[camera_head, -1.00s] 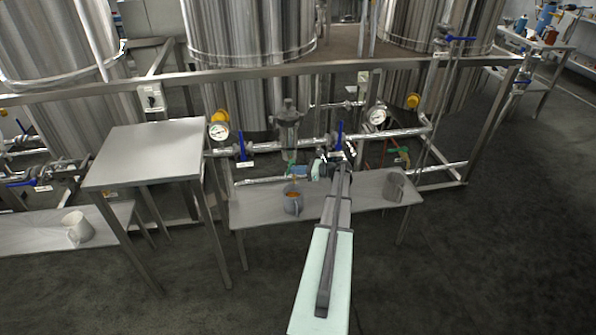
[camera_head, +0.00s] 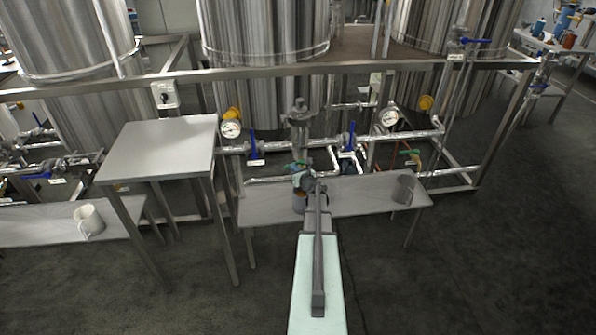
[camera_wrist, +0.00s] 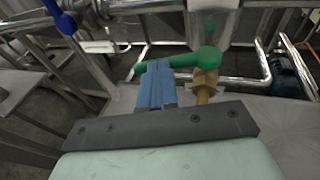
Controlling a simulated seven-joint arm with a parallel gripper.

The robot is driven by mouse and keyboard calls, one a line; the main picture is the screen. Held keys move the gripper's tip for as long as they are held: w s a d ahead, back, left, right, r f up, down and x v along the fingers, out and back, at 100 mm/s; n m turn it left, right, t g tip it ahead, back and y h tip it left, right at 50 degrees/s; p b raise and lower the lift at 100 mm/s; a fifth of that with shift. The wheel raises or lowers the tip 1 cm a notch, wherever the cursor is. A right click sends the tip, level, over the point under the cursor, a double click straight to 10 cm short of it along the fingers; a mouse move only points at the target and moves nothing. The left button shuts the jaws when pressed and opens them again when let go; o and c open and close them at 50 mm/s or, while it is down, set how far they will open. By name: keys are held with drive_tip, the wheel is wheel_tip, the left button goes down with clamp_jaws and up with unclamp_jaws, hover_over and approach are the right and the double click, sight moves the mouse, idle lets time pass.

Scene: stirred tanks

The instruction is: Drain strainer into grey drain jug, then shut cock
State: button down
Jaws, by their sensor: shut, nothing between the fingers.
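The steel strainer (camera_head: 299,130) hangs upright in the pipe run in the head view. At its bottom is a brass drain cock (camera_wrist: 205,85) with a green lever (camera_wrist: 180,62), lying roughly level and pointing left in the wrist view. My gripper (camera_head: 300,178) is in front of the cock. In the wrist view its blue fingers (camera_wrist: 155,80) are together and empty, close to the lever; I cannot tell whether they touch it.
Another grey jug (camera_head: 403,188) stands at the right end of the bench (camera_head: 355,195). A pale jug (camera_head: 88,220) is on the left bench. A taller steel table (camera_head: 160,150) stands left. Blue-handled valves (camera_head: 253,146) and gauges (camera_head: 231,129) sit along the pipes.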

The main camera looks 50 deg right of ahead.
drive_tip(key=shift+w+m+g+h, duration=0.4)
drive_tip(key=shift+w+m+h, duration=0.25)
drive_tip(key=shift+w, duration=0.45)
drive_tip(key=shift+w+d, duration=0.1)
drive_tip(key=shift+w, duration=0.1)
drive_tip(key=w+a+v, duration=0.1)
drive_tip(key=a+v, duration=0.1)
drive_tip(key=v, duration=1.2)
drive_tip(key=shift+w+a, duration=0.35)
drive_tip(key=shift+w, duration=0.05)
drive_tip(key=shift+n, duration=0.25)
